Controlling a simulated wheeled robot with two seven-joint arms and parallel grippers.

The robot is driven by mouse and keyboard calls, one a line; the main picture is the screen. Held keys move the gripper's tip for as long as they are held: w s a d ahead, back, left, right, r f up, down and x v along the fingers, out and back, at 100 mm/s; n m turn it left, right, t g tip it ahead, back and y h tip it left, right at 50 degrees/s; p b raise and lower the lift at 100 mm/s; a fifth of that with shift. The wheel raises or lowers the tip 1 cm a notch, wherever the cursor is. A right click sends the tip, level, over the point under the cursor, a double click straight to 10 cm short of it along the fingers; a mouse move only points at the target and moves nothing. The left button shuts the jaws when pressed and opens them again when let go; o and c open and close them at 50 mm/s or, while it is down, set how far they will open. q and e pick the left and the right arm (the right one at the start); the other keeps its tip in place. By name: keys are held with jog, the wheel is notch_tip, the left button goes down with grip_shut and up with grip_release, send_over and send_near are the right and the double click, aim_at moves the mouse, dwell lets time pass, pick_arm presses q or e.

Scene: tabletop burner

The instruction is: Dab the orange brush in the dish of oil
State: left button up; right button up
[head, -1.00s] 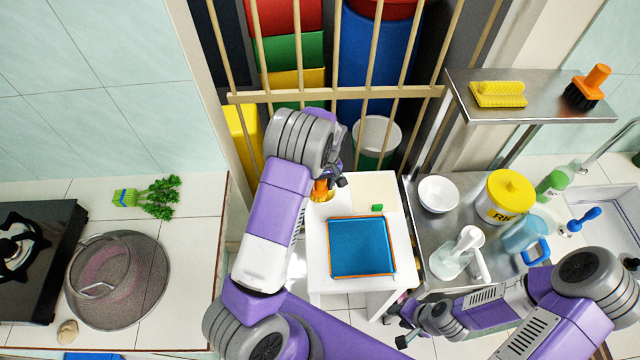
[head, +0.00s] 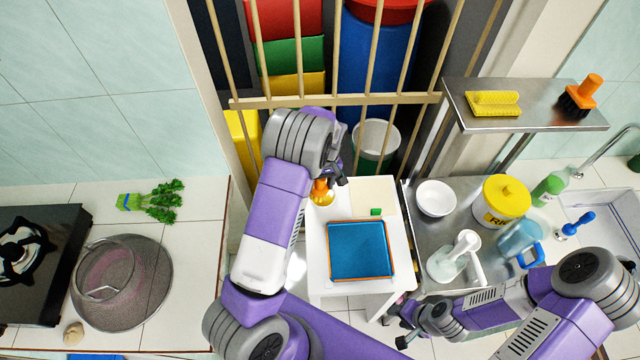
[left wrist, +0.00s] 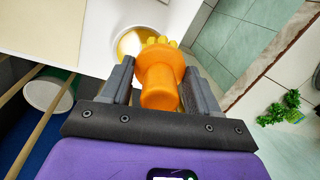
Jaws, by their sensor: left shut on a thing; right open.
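The orange brush (left wrist: 162,75) is held in my left gripper (left wrist: 150,85), which is shut on its handle. Its yellow bristle end points away from the wrist, over the dish of oil (left wrist: 127,43). The dish is pale-rimmed with golden oil inside; the brush and a finger hide part of it. Whether the bristles touch the oil I cannot tell. In the head view the brush (head: 319,187) shows beneath my left wrist, at the dish (head: 323,200) on the white table's back left. My right gripper (head: 396,329) is open and empty, low, right of the table.
A blue tray with an orange rim (head: 332,277) and a green block (head: 376,211) are on the white table (head: 315,255). A steel counter at right holds a white bowl (head: 436,198), yellow tin (head: 500,203) and jugs. A lidded pan (head: 122,283) is left.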

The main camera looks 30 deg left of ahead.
pick_arm(q)
jog(key=shift+r+p, duration=1.5)
jog(key=shift+r, duration=0.85)
jog(key=shift+f, duration=0.1)
